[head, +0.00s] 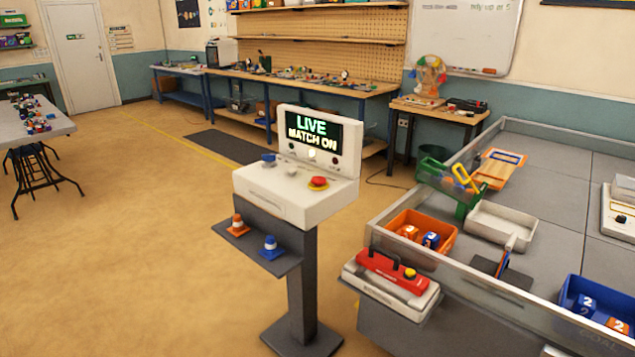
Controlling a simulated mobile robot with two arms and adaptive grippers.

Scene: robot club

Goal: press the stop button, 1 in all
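A white control console (285,202) stands on a dark grey post in the middle of the head view. Neither of my grippers is in view, and nothing touches the red button.
A walled grey field table (542,196) with bins stands at right. A red-topped box (392,278) hangs on its near wall. Floor left of the console is open.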

